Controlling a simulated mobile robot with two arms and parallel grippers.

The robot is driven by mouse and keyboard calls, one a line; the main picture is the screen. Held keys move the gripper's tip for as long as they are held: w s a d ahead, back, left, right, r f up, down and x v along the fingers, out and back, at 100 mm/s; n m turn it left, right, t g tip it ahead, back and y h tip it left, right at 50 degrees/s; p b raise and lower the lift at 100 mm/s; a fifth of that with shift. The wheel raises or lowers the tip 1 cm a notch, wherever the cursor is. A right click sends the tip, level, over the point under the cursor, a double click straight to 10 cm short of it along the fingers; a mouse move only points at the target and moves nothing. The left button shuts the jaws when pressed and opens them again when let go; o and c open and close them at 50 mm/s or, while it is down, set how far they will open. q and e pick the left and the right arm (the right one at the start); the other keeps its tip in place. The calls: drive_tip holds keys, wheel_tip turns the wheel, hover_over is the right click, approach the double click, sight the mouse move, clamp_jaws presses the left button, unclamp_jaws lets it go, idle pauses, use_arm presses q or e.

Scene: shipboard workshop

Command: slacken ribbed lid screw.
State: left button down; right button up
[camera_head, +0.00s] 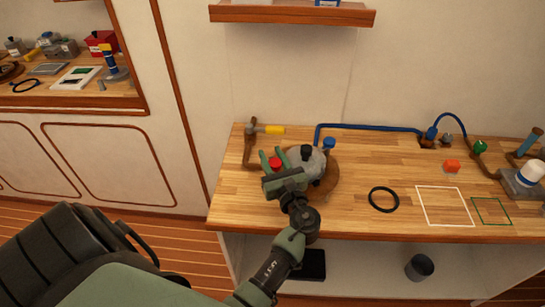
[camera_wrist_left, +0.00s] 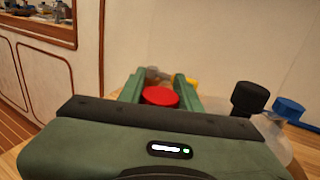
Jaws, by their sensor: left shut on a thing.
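A rounded grey, partly see-through housing (camera_head: 318,165) stands on a brown round base on the workbench. A black knob (camera_head: 306,152) sits on its top, and a blue knob (camera_head: 329,143) is at its back right. Both knobs also show in the left wrist view, the black one (camera_wrist_left: 250,97) nearer than the blue one (camera_wrist_left: 288,108). My left gripper (camera_head: 273,160) is at the housing's left, shut on a red knob (camera_head: 275,163). In the left wrist view the red knob (camera_wrist_left: 160,96) lies between the two green fingers. Ribs cannot be made out on any knob.
A blue pipe (camera_head: 375,126) runs along the back of the workbench (camera_head: 350,215). A yellow-handled valve (camera_head: 272,130) is at the back left. A black ring (camera_head: 384,199), a white outlined square (camera_head: 445,206) and an orange block (camera_head: 452,166) lie to the right. The front middle is clear.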

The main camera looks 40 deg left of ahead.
idle(0.4)
use_arm(q)
drive_tip(key=c, duration=1)
unclamp_jaws()
